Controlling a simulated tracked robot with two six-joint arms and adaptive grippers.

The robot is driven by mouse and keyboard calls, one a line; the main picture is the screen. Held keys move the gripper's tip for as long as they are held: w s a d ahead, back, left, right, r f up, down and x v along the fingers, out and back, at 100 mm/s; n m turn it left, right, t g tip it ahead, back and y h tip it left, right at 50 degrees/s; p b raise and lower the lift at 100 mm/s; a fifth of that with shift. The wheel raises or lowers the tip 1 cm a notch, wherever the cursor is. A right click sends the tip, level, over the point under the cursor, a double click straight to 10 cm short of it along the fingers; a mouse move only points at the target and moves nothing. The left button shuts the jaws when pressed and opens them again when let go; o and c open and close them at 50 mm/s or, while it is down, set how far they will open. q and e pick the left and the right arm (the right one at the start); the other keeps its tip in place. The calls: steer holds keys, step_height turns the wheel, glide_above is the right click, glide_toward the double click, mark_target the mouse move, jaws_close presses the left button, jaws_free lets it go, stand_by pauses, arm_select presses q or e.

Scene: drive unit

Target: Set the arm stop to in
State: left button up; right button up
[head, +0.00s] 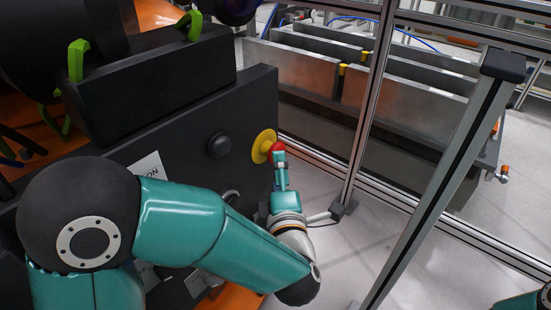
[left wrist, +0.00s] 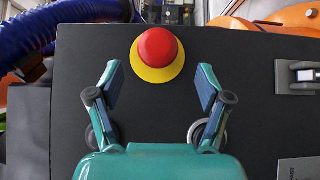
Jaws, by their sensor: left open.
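The arm stop is a red mushroom button (left wrist: 157,48) on a yellow round base (left wrist: 155,74), on the dark face of the drive unit. In the head view the yellow base (head: 262,145) shows at the right side of the dark housing, with the red button (head: 276,152) partly behind my gripper. My left gripper (left wrist: 160,80) is open and empty, its fingers spread to either side below the button in the left wrist view. In the head view my left gripper (head: 281,168) is right by the button; contact cannot be told. Whether the button is in or out cannot be told. My right gripper is out of view.
A black knob (head: 219,145) sits left of the stop on the same dark panel. A metal frame post (head: 366,105) stands close on the right. A grey latch-like fitting (left wrist: 298,77) is on the panel's right. Light floor (head: 375,225) lies clear between the posts.

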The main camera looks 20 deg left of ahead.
arm_select(q)
steer(key=v, duration=0.5)
stand_by(0.4)
